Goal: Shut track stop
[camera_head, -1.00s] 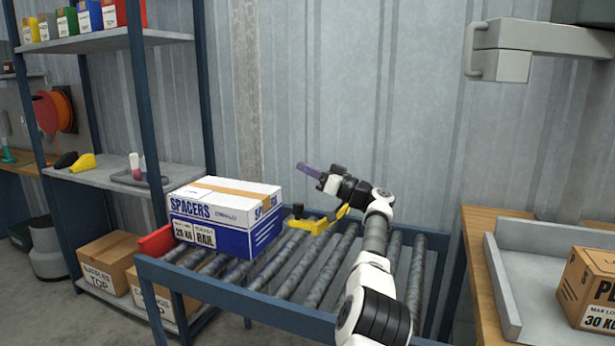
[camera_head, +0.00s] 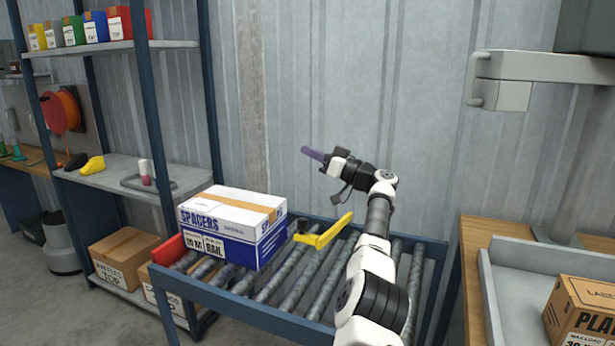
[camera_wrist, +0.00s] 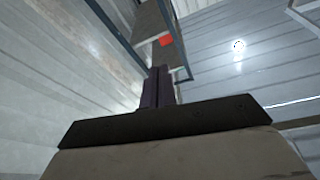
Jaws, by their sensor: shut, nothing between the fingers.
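The track stop is a yellow bar (camera_head: 325,236) with a dark knob at its left end. It lies over the rollers of the blue-framed conveyor (camera_head: 262,312), to the right of the spacers box, and slants up to the right. My gripper (camera_head: 307,151) is above the bar and apart from it, its purple fingers pointing left, shut and empty. In the wrist view the closed fingers (camera_wrist: 158,88) point toward the shelf, and the track stop does not show there.
A white and blue spacers box (camera_head: 225,250) sits on the rollers, beside a red end piece (camera_head: 168,250). A shelf rack (camera_head: 120,170) stands at left. At right are a wooden bench (camera_head: 480,235) and a grey tray (camera_head: 510,300) with a carton (camera_head: 585,322). A corrugated wall is behind.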

